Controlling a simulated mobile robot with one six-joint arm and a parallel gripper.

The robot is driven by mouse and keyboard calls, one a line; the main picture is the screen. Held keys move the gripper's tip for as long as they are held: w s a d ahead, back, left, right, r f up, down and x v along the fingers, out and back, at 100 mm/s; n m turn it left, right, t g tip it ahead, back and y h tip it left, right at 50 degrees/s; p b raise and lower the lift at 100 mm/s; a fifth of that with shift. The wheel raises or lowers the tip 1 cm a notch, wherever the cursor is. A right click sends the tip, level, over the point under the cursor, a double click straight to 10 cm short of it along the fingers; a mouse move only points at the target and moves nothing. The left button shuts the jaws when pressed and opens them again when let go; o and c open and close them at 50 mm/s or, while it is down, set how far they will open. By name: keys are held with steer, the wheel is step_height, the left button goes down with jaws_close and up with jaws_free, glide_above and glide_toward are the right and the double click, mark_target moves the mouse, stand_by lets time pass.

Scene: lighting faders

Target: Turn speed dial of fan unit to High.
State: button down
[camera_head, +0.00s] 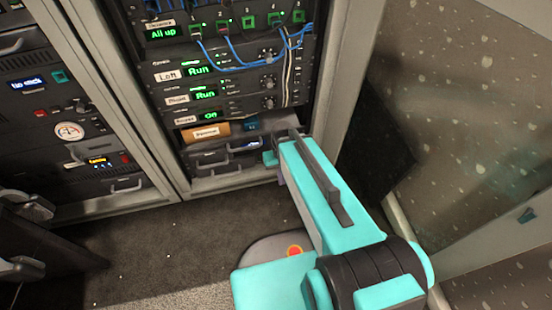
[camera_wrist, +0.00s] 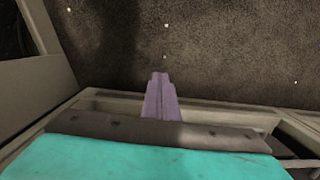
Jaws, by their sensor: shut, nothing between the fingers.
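The rack (camera_head: 322,60) holds stacked units with green displays. Three dark round knobs sit at the right of these units: an upper knob (camera_head: 268,56), a middle knob (camera_head: 268,83) and a lower knob (camera_head: 268,102). Two displays read "Run" and a lower one reads "On". The small labels are too blurred to tell which unit is the fan unit or where its dial points. My gripper's purple fingers (camera_wrist: 160,96) are shut and empty in the wrist view, over dark carpet. In the head view my teal arm mostly hides them, low at the rack's right side, below the knobs.
Blue cables (camera_head: 232,50) hang across the upper units, and pale cables (camera_head: 287,75) run down beside the knobs. An orange-brown box (camera_head: 206,132) sits in a lower bay. A second rack (camera_head: 60,110) stands at left. Dark carpet (camera_head: 180,245) is open in front.

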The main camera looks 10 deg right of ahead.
steer(key=s+r+g+p, duration=0.1)
steer(key=s+r+p, duration=0.5)
steer(key=r+p, duration=0.6)
steer(key=s+r+g+p, duration=0.1)
steer(key=s+r+p, duration=0.6)
steer(key=r+p, duration=0.6)
steer(key=s+r+g+p, duration=0.2)
steer(key=s+r+p, duration=0.5)
steer(key=p, duration=1.8)
step_height(320, 180, up, 6)
steer(key=shift+s+d+f, duration=0.1)
steer(key=shift+s+d, duration=0.1)
steer(key=shift+d, duration=0.1)
